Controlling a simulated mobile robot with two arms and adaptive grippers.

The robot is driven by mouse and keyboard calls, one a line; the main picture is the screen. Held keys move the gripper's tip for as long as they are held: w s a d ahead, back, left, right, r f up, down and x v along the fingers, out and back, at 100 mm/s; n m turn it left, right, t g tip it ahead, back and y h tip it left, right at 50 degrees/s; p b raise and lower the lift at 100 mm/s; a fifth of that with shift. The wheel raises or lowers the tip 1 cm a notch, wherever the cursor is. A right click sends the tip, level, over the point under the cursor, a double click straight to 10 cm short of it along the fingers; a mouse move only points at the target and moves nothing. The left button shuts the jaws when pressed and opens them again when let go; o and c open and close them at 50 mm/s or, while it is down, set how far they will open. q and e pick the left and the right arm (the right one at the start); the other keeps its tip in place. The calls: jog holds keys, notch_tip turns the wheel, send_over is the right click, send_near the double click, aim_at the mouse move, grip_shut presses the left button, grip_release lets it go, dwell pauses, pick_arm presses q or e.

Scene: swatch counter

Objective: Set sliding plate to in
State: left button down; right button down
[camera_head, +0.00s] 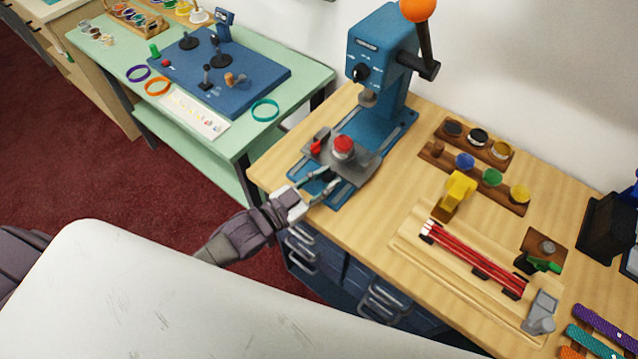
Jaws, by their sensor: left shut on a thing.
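The sliding plate (358,173) is a grey plate on the blue base of a press (379,130). It carries a red-topped round piece (343,146) and a small red part at its left. The plate sits forward of the press head, toward me, and the red-topped piece is not directly under the ram (368,97). My left gripper (322,183) reaches in from the lower left and is shut at the plate's front edge. The exact contact is small and partly hidden by the fingers. My right gripper is not in view.
The press has a lever with an orange ball (417,9). To its right are racks of colored pots (479,163), a yellow piece (456,194) and a wooden tray (415,244) with red rods. A green table (312,81) stands at the left. Drawers are below the counter.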

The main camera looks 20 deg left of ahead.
pick_arm(q)
jog(key=shift+w+d+f, duration=0.15)
jog(key=shift+w+d, duration=0.05)
jog(key=shift+w, duration=0.15)
jog(key=c, duration=1.4)
grip_release()
jog(key=shift+s+a, duration=0.15)
jog(key=shift+s, duration=0.15)
jog(key=shift+o, duration=1.4)
jog(key=shift+s+a, duration=0.1)
jog(key=shift+s, duration=0.15)
jog(key=shift+o, duration=0.9)
jog(key=shift+r, duration=0.2)
jog(key=shift+w, duration=0.1)
jog(key=shift+w+f, duration=0.1)
jog(key=shift+s, duration=0.2)
jog(key=v, duration=1.1)
jog(key=shift+s+a, duration=0.2)
jog(key=shift+s, duration=0.05)
